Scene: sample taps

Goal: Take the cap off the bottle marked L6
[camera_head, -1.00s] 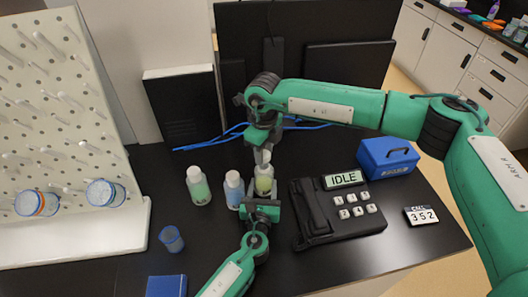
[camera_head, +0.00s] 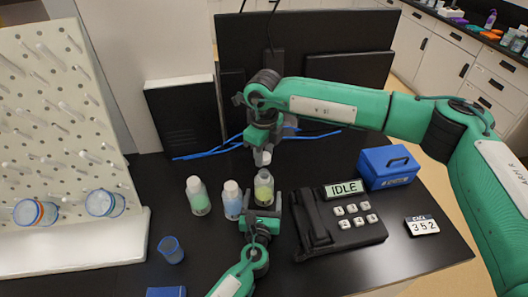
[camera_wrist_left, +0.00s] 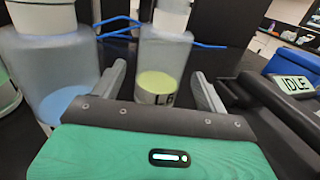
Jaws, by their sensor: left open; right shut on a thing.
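The bottle with yellow-green liquid (camera_head: 264,190) stands upright on the black bench. My left gripper (camera_head: 263,208) is open, with one finger on each side of this bottle. My right gripper (camera_head: 262,150) is shut on a white cap (camera_head: 262,158) just above the bottle's mouth. In the head view the cap appears apart from the bottle.
A blue-liquid bottle (camera_head: 232,202) and a green-liquid bottle (camera_head: 198,198), both white-capped, stand close on the left. A black phone-like device (camera_head: 340,220) reading IDLE is close on the right. A blue box (camera_head: 388,168), a blue cup (camera_head: 171,249) and a pegboard rack (camera_head: 60,130) stand around.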

